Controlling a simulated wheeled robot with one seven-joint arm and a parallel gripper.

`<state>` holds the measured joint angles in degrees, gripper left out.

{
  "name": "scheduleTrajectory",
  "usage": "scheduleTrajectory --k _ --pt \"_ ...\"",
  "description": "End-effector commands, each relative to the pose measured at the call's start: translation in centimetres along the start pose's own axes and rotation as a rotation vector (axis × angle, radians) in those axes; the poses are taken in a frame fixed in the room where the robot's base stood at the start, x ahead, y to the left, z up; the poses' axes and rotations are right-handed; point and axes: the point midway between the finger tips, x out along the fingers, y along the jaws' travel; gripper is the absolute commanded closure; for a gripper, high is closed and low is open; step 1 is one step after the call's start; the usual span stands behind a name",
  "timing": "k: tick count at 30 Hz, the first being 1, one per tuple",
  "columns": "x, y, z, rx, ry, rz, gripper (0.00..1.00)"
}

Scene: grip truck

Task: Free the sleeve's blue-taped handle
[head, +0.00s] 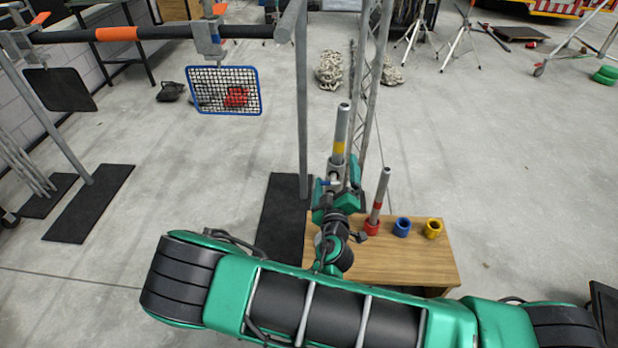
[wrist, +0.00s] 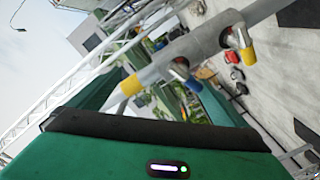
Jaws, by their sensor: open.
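The grey metal sleeve (wrist: 200,45) crosses the wrist view at a slant, around a pipe with yellow tape (wrist: 130,85). Its blue-taped handle (wrist: 180,68) sticks out below it, towards the space between my fingers. A yellow-taped handle (wrist: 245,48) sticks out at the right. In the head view the sleeve (head: 335,168) is small and partly hidden by my green gripper (head: 328,190), below a yellow-taped upright pipe (head: 341,130). My gripper is open and close to the sleeve. I cannot tell whether it touches the blue-taped handle.
A wooden table (head: 420,262) bears a red ring holding a red-taped pipe (head: 379,195), a blue ring (head: 402,227) and a yellow ring (head: 433,228). A grey post (head: 302,120) stands left of my gripper.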

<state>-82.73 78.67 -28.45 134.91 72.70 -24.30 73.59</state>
Motion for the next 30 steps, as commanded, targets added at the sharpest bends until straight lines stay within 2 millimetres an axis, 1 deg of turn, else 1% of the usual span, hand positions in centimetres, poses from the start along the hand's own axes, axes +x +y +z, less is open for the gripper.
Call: scheduleTrajectory --k 1,4,5,12,18,24,30 --pt "-0.7 0.7 -1.0 -0.004 0.0 0.016 0.19" --pt "-1.9 0.7 -2.4 -0.005 -0.001 0.017 0.26" --pt "-2.2 0.7 -2.9 -0.004 0.0 0.018 0.34" --pt "-5.1 0.3 -6.4 -0.002 -0.001 0.011 0.34" --pt "-7.0 0.1 -8.8 -0.002 -0.002 0.01 0.34" --pt "-8.1 0.0 -10.1 -0.004 -0.002 0.009 0.34" --pt "-8.3 0.0 -10.3 -0.006 -0.003 0.01 0.34"
